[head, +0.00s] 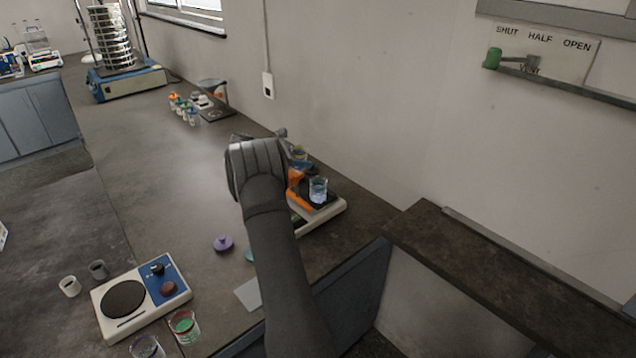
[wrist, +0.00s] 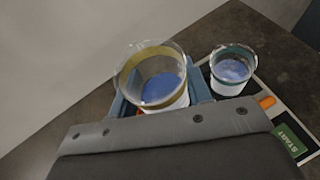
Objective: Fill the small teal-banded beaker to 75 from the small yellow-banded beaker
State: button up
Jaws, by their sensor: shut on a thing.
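The yellow-banded beaker (wrist: 152,77) is clear glass with blue contents. In the wrist view my gripper (wrist: 160,98) has its blue-grey fingers on both sides of it, shut on it. In the head view this beaker (head: 299,153) shows only in part beyond my arm. The teal-banded beaker (wrist: 233,69) stands just right of it, with pale blue contents. In the head view the teal-banded beaker (head: 318,189) stands on a dark plate, nearer than the held beaker. The two beakers are close together. I cannot read the graduations or tell any tilt.
Under the teal-banded beaker is a white-and-orange device (head: 325,213) with a green START button (wrist: 291,142). The wall is close behind. A hotplate-like unit (head: 140,297), a purple lid (head: 223,243) and a green-banded beaker (head: 184,325) are at front left. A sieve shaker (head: 125,80) stands far back.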

jog(key=shift+s+d+r+m+y, duration=0.15)
jog(key=shift+r, duration=0.2)
jog(key=shift+s+d+r+m+y, duration=0.1)
jog(key=shift+r+m+y, duration=0.05)
jog(key=shift+r, duration=0.2)
jog(key=s+d+r+m+t+y, duration=0.1)
jog(key=s+d+m+t+y, duration=0.1)
jog(key=m, duration=0.1)
jog(key=shift+s+d+r+y, duration=0.1)
jog(key=shift+d+r+y, duration=0.05)
jog(key=shift+r+y, duration=0.25)
jog(key=shift+d+r+m+t+y, duration=0.1)
jog(key=shift+r+m+t+y, duration=0.2)
jog(key=shift+m, duration=0.1)
dwell(1.0)
jog(key=shift+f+m+t+y, duration=0.3)
jog(key=shift+f+m+t, duration=0.1)
jog(key=shift+f+m, duration=0.1)
dwell(2.0)
jog(key=shift+r+m+t+y, duration=0.4)
jog(key=shift+m+t, duration=0.1)
dwell(2.2)
